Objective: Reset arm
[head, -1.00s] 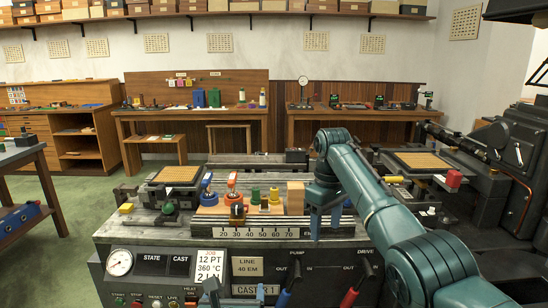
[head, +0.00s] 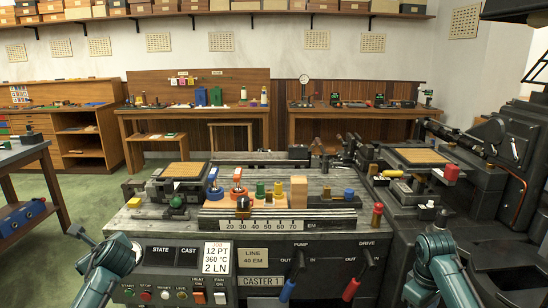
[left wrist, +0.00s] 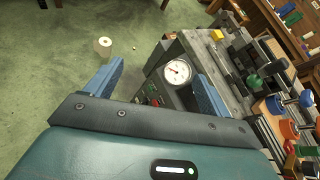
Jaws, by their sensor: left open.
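My left arm (head: 108,262) stands bent at the lower left of the head view, in front of the machine's panel. Its gripper (left wrist: 160,85) shows in the left wrist view, with two blue fingers spread wide and nothing between them. The white dial gauge (left wrist: 177,70) appears beyond the fingers, and my left arm covers its place in the head view. My right arm (head: 436,265) is folded at the lower right of the head view, clear of the machine top. Its gripper is out of view.
The caster (head: 261,281) stands ahead, with a blue-handled lever (head: 288,288) and a red-handled lever (head: 351,289) at its front. Colored parts and a wooden block (head: 298,191) sit on top. A side table (head: 20,155) is at left. A pale roll (left wrist: 103,46) lies on the green floor.

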